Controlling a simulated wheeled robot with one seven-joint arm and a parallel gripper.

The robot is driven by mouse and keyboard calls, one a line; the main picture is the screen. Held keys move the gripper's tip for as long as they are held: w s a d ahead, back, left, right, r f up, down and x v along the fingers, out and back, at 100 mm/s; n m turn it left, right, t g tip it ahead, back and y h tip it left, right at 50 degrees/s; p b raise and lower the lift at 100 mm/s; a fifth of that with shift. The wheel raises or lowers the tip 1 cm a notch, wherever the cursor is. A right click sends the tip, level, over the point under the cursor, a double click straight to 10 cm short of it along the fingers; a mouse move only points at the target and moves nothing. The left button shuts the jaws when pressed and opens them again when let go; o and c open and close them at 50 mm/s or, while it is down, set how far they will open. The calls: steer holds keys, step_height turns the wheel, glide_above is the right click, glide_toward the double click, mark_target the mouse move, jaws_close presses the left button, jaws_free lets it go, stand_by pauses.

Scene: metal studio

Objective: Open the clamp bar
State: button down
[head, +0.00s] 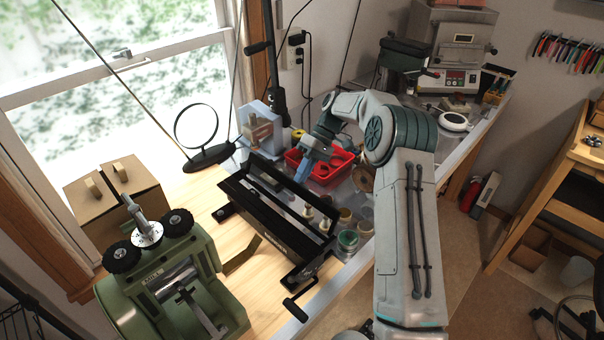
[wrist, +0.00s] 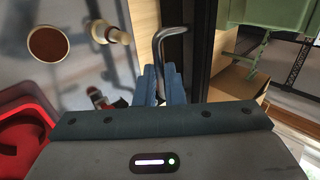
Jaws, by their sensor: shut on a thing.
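A long black bench machine (head: 285,222) lies diagonally on the bench, and its dark frame also shows in the wrist view (wrist: 201,45). I cannot clearly tell the clamp bar from the rest of its long black parts. My gripper (head: 304,172), with blue fingers, reaches down at the machine's far right side. In the wrist view, my gripper (wrist: 163,76) is shut on a bent grey rod handle (wrist: 160,40) beside the dark frame. The rod's lower end is hidden between the fingers. In the head view the handle is hidden by my gripper.
A red tray (head: 318,178) sits close behind my gripper. A green rolling mill (head: 175,275) stands front left. A round black-rimmed stand (head: 208,157) is behind the machine. A crank handle (head: 298,303) sticks out in front.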

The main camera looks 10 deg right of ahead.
steer(key=c, duration=1.5)
jaws_free()
steer(key=shift+w+d, duration=0.1)
steer(key=p+v, duration=0.4)
steer(key=v, duration=1)
